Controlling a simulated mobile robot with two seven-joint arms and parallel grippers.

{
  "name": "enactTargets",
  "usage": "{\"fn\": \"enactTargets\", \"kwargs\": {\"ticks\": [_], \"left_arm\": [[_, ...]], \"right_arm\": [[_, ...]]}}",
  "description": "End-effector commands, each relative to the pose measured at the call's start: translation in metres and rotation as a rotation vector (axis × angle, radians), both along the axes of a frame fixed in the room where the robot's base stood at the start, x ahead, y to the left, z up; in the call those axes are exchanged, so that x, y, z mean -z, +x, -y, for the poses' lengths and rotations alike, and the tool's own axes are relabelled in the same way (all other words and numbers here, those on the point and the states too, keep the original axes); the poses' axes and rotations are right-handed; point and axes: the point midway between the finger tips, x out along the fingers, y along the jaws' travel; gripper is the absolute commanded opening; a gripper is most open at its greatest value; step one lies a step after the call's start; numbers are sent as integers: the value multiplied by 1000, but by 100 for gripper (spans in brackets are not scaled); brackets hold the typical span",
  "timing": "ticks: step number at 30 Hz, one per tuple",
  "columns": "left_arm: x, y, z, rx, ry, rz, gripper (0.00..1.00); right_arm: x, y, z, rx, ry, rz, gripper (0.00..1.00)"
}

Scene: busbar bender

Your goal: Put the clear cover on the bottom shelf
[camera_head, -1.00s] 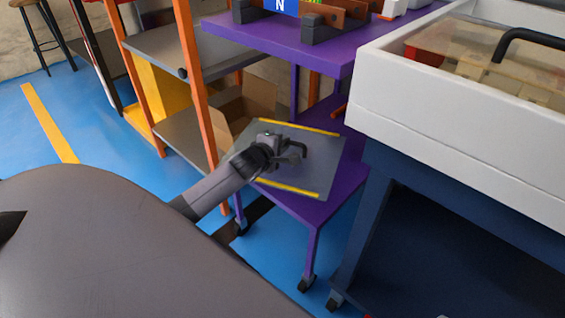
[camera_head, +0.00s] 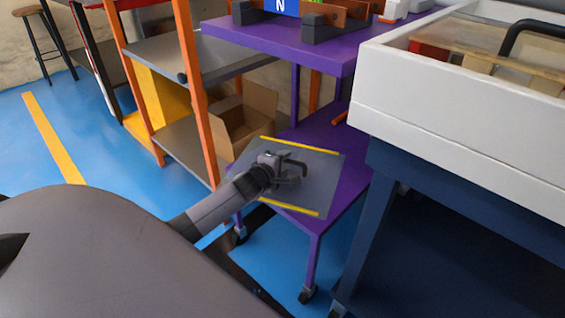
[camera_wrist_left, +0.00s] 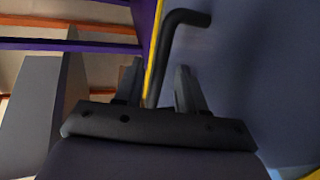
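The clear cover (camera_head: 318,178) is a flat grey see-through panel with yellow strips along two edges and a black bent handle (camera_head: 300,165). In the head view it is over the purple cart's bottom shelf (camera_head: 352,180), with its left side reaching to the shelf's edge. I cannot tell whether it touches the shelf. My left gripper (camera_head: 287,172) is at the handle. In the left wrist view its two fingers (camera_wrist_left: 160,88) stand apart on either side of the handle (camera_wrist_left: 160,60), with a gap visible on the right. My right gripper is not in view.
The purple cart's top shelf (camera_head: 270,40) overhangs the back. An orange-post rack (camera_head: 185,90) with an open cardboard box (camera_head: 245,115) stands at the left. A white-topped machine (camera_head: 450,125) on a blue stand closes off the right.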

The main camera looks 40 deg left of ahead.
Motion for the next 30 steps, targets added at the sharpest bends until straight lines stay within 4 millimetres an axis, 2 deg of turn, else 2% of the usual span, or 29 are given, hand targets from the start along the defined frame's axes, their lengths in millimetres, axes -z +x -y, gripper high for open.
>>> {"fn": "enactTargets", "kwargs": {"ticks": [11, 23, 30], "left_arm": [[-5, -5, 1, 1, -2, -2, 40], [-28, -60, 11, -1, -1, -2, 40], [-39, -93, 19, 0, -3, -1, 40]], "right_arm": [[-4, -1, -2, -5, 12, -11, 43], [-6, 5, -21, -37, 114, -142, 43], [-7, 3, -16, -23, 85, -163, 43]]}}
